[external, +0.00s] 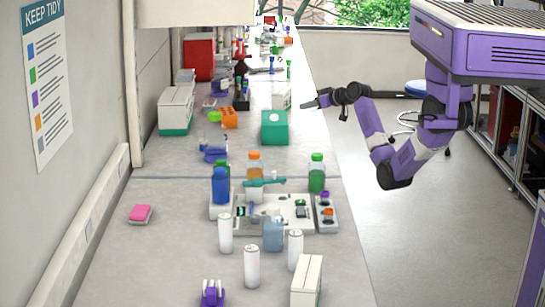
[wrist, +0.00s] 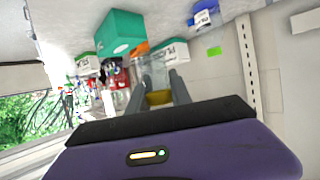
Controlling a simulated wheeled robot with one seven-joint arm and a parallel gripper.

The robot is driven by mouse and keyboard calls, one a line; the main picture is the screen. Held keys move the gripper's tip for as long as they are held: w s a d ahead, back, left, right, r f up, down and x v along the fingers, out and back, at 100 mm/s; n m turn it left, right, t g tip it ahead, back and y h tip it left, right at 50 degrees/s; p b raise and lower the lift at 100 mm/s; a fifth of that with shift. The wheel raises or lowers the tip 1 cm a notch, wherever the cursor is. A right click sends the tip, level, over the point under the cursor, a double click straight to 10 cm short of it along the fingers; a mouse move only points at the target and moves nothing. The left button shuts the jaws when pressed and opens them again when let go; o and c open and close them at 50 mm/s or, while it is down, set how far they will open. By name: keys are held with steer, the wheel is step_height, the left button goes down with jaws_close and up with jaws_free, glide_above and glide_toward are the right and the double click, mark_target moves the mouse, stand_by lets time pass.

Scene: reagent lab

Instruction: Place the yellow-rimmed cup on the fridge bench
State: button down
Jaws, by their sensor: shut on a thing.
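My gripper (wrist: 161,82) is shut on the yellow-rimmed cup (wrist: 160,97). Only a yellow band of the cup shows between the two grey fingers in the wrist view; the rest of it is hidden or too small to make out. In the external view my gripper (external: 315,102) reaches left, near the right edge of the long bench (external: 170,195), and I cannot make out the cup there. Which stretch of bench is the fridge bench is not clear from these frames.
A teal box (external: 274,128), an orange rack (external: 229,117) and a white box with a green base (external: 176,109) stand on the bench. Bottles, white cans and trays crowd its nearer part. Open floor (external: 400,240) lies to the right, with a blue stool (external: 415,88) behind.

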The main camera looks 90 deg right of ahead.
step_height(320, 180, down, 20)
steer(key=shift+a+f+p, duration=0.15)
steer(key=shift+p, duration=0.75)
steer(key=shift+f, duration=0.1)
steer(key=c, duration=1.6)
jaws_free()
steer(key=shift+f, duration=0.1)
steer(key=o, duration=0.4)
steer(key=shift+o, duration=0.2)
steer(key=shift+r, duration=0.25)
steer(key=b+v, duration=0.1)
steer(key=v, duration=1.1)
steer(key=shift+s, duration=0.1)
